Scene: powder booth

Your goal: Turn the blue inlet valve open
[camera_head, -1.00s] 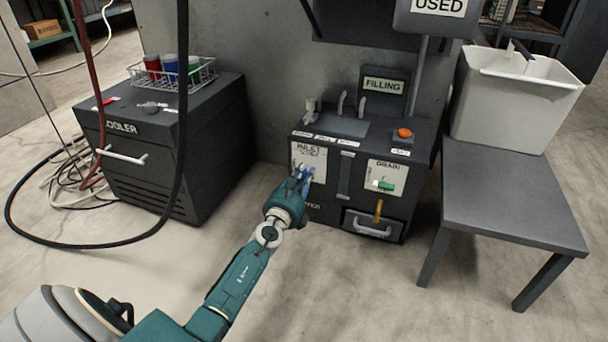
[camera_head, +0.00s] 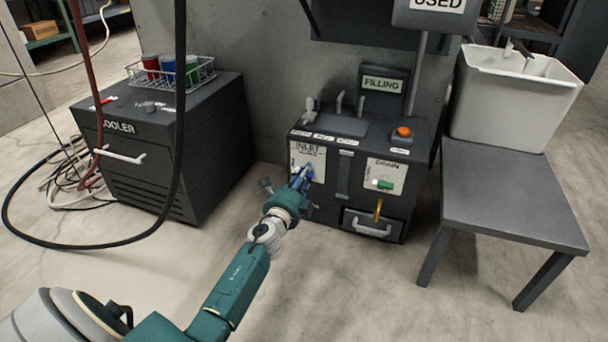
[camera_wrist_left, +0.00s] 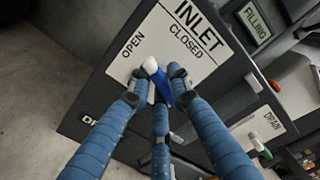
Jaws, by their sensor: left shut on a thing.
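The blue inlet valve handle (camera_head: 309,174) sits on the white INLET plate (camera_head: 316,158) on the front of the dark filling unit. In the left wrist view the handle (camera_wrist_left: 160,84) has a white tip, which points up and slightly left, between the OPEN and CLOSED labels of the plate (camera_wrist_left: 165,36). My left gripper (camera_head: 301,178) is at the plate, with its blue fingers closed around the handle. In the left wrist view the fingers (camera_wrist_left: 160,92) hide part of the handle. My right gripper is not in view.
The green drain handle (camera_head: 384,184) is on the DRAIN plate right of the inlet. An orange button (camera_head: 404,132) is on top of the unit. A cooler (camera_head: 150,165) stands left and a grey table (camera_head: 510,205) right. Bare floor lies in front.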

